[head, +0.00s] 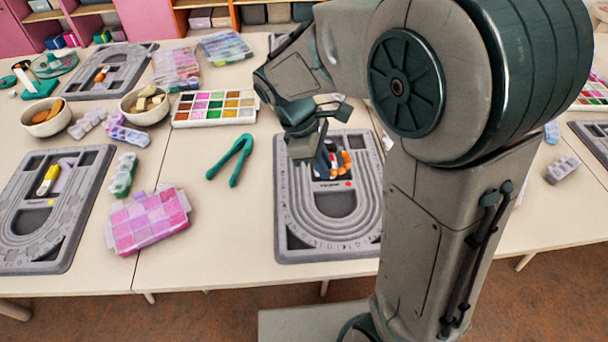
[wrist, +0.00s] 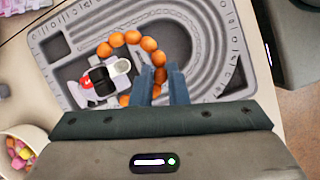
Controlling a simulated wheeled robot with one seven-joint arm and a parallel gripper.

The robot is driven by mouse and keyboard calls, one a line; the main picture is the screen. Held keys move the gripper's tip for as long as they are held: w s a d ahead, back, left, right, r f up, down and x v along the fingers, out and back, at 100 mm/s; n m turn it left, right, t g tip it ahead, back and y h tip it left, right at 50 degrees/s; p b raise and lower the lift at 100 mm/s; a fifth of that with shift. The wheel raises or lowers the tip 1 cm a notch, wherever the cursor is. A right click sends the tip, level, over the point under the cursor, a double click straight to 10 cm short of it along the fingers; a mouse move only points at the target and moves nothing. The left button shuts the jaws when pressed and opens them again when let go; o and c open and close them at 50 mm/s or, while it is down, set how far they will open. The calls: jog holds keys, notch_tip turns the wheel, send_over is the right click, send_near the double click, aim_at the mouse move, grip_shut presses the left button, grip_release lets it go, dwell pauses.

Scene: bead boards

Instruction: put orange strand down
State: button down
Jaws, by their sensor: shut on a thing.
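The orange strand (wrist: 132,38) is a curved row of round orange beads over the grey bead board (wrist: 215,25) in the wrist view. My gripper (wrist: 160,76) is shut on one end of it; beads show between and beside the two blue-grey fingers. The strand arcs away from the fingers and round to the left. In the head view part of the strand (head: 344,160) shows beside my gripper (head: 328,172), over the upper part of the bead board (head: 290,225). I cannot tell whether the beads touch the board. My arm hides the board's right side.
A white, black and red object (wrist: 103,82) sits on the board inside the strand's curve. Green pliers (head: 231,160), a pink bead case (head: 148,220) and a tray of coloured beads (head: 215,107) lie to the left. Table around the pliers is clear.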

send_over(303, 184)
jog(key=a, duration=0.1)
jog(key=f, duration=0.4)
jog(key=shift+w+a+f, duration=0.15)
jog(key=shift+w+a, duration=0.05)
jog(key=shift+f+b, duration=0.45)
jog(key=shift+f, duration=1.5)
jog(key=c, duration=1.4)
grip_release()
